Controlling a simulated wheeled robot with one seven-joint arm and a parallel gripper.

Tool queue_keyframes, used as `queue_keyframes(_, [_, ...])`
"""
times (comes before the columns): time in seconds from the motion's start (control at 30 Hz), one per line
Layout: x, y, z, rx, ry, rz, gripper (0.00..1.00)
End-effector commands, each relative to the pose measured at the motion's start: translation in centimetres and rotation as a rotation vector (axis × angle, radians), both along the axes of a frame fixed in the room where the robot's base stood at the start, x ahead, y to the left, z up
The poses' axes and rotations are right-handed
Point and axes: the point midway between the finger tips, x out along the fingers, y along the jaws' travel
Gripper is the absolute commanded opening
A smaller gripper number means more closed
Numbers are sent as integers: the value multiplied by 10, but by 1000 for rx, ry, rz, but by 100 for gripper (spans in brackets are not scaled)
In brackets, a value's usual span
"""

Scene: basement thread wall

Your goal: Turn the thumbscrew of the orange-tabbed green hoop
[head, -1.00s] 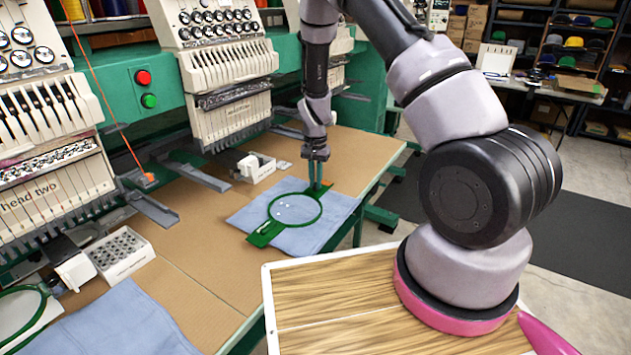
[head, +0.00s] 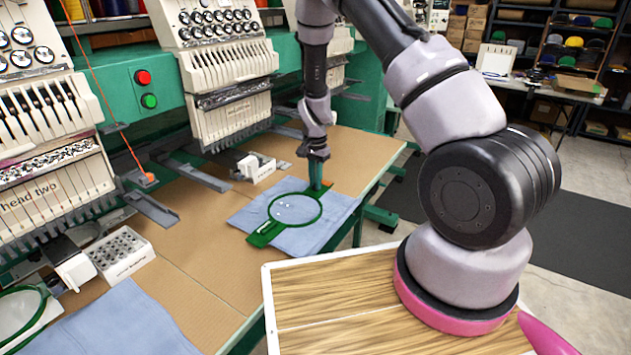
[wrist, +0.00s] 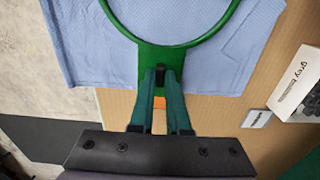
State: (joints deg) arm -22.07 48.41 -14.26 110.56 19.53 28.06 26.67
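The green hoop (head: 268,233) lies on a blue cloth on the table, its ring also showing in the wrist view (wrist: 137,38). Its orange tab (wrist: 159,102) shows between my fingers, at the bracket end of the hoop. The black thumbscrew (wrist: 160,74) stands on that bracket. My gripper (head: 316,188) points down over this end of the hoop. In the wrist view, its two teal fingertips lie on either side of the thumbscrew, with no clear gap, so it looks shut on it. The fingers hide the thumbscrew in the head view.
Blue cloth (head: 325,228) lies under the hoop. Embroidery heads (head: 215,70) stand behind the table. Another green hoop (head: 22,310) lies at the lower left.

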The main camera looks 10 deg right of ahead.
Motion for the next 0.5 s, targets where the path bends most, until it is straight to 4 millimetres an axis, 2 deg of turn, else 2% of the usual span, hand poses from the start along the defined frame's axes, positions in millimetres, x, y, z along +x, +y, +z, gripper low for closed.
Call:
queue_keyframes(0.03, [0, 0, 0, 0, 0, 0, 33])
queue_keyframes(0.07, [0, 0, 0, 0, 0, 0, 44])
queue_keyframes(0.37, [0, 0, 0, 0, 0, 1, 45])
queue_keyframes(0.5, [1, 1, 10, 1, -3, 1, 45])
